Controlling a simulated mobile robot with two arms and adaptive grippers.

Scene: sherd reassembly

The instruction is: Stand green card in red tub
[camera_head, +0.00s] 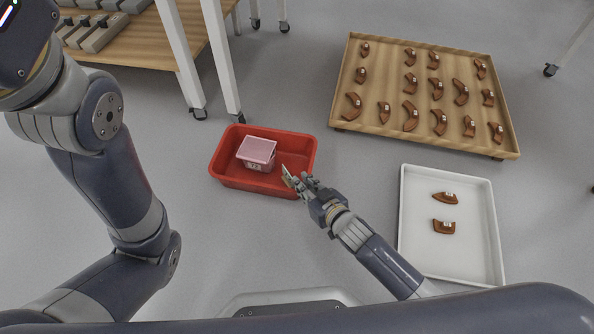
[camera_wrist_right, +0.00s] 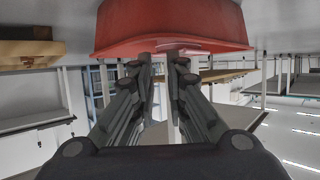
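The red tub (camera_head: 228,178) stands on the floor left of centre in the head view. It holds a pink lidded box (camera_head: 258,150) with a white label on its front. My right gripper (camera_head: 296,179) is at the tub's near right corner. Its fingers look apart, with a narrow gap between the tips in the right wrist view (camera_wrist_right: 162,62). The red tub (camera_wrist_right: 170,25) fills the top of that view, just beyond the fingertips. A pale strip shows at the fingers in the head view; I cannot tell whether it is a card. I make out no green card. My left gripper is out of view.
A wooden tray (camera_head: 341,113) with several brown sherds lies at the back right. A white tray (camera_head: 465,265) with two sherds lies at the right. A wooden table (camera_head: 150,45) on white legs stands behind the tub. Bare floor separates tub and trays.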

